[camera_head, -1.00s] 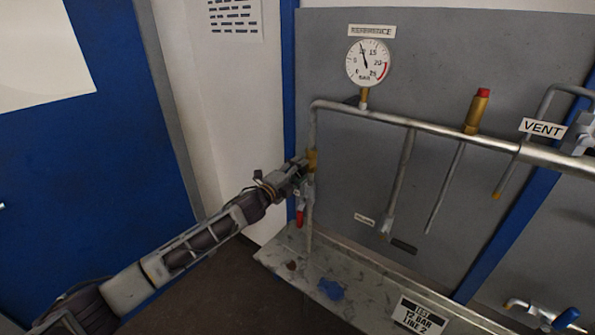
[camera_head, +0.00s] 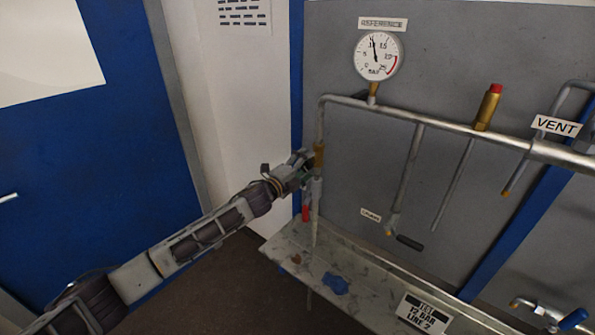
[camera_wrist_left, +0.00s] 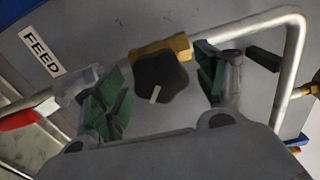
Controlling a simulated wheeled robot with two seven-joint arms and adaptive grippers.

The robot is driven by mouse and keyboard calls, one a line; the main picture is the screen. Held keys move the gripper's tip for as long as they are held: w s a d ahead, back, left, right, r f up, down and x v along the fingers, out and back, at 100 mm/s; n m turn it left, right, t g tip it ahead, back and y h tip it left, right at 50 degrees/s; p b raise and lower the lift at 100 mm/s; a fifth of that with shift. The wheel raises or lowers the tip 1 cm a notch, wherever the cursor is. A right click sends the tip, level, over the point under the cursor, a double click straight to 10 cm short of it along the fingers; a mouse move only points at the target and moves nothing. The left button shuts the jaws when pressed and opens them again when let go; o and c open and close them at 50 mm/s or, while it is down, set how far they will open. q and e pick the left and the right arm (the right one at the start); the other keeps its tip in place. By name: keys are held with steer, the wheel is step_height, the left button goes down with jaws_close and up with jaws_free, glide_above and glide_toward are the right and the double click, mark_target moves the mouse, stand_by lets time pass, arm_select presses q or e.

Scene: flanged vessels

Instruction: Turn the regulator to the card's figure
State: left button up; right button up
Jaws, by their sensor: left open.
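The regulator has a brass body (camera_head: 319,158) on the pipe at the panel's left. In the left wrist view its black lobed knob (camera_wrist_left: 160,79), with a pale pointer mark, faces me. My left gripper (camera_head: 308,166) is at the regulator and hides most of the knob in the head view. In the left wrist view its green-padded fingers (camera_wrist_left: 158,92) stand open on either side of the knob, with gaps on both sides. The card (camera_head: 424,313) reads TEST 12 BAR LINE 2. The round gauge (camera_head: 377,57), labelled REFERENCE, has its needle near 10. My right gripper is out of view.
A red-handled valve (camera_head: 306,207) hangs just below the gripper. A pipe (camera_head: 440,122) runs right past a red-topped brass fitting (camera_head: 489,106) to the VENT label (camera_head: 556,126). A FEED label (camera_wrist_left: 41,54) shows in the wrist view. A blue blob (camera_head: 334,284) lies on the ledge.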

arm_select(q)
steer(key=v, duration=1.2)
stand_by(0.4)
steer(key=shift+n, duration=0.4)
